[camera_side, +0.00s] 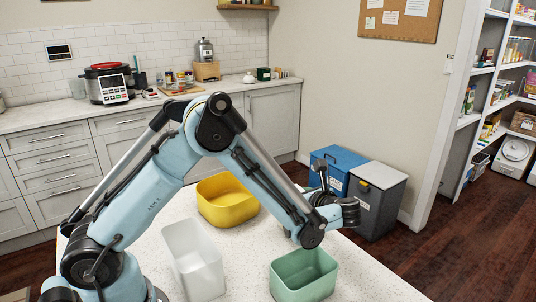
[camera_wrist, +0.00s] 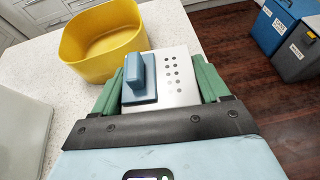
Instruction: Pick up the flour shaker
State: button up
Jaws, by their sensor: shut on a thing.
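A silver, box-shaped flour shaker (camera_wrist: 180,90) with rows of holes and a blue block-like handle (camera_wrist: 140,78) shows in the middle of the wrist view. My gripper (camera_wrist: 159,86) has its green fingers on both sides of it, shut on it. The shaker's lower part is hidden by the gripper body. In the side view my gripper end (camera_side: 350,211) is above the right edge of the counter, and I cannot make out the shaker there.
On the white speckled counter stand a yellow tub (camera_side: 228,203), a whitish bin (camera_side: 193,262) and a green bin (camera_side: 304,277). A blue bin (camera_side: 338,168) and a grey bin (camera_side: 377,207) stand on the floor beyond. Shelves (camera_side: 500,70) are at the right.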

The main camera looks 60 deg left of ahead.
jog(key=shift+r, duration=0.15)
jog(key=shift+r, duration=0.5)
jog(key=r, duration=0.1)
jog(key=d+r, duration=0.1)
jog(key=r, duration=0.1)
jog(key=shift+s+r, duration=0.15)
jog(key=shift+r, duration=0.1)
jog(key=s+d+r, duration=0.4)
jog(key=d+r, duration=0.2)
jog(key=d, duration=0.3)
jog(key=s+a+r+n+g+h, duration=0.1)
jog(key=a+r+n+g+h, duration=0.15)
jog(key=a+r, duration=0.45)
jog(key=s+a+r+n+g+h, duration=0.1)
jog(key=a+r+n+g+h, duration=0.2)
jog(key=a, duration=0.9)
notch_tip(320, 180, down, 13)
jog(key=a+t+h, duration=0.2)
jog(key=h, duration=0.2)
jog(key=shift+s+a+r, duration=0.15)
jog(key=shift+s+r, duration=0.05)
jog(key=shift+s, duration=0.2)
jog(key=shift+s+a+f+n+t+h, duration=0.1)
jog(key=shift+a+f+n+t+h, duration=0.05)
jog(key=shift+f+n+t+h, duration=0.2)
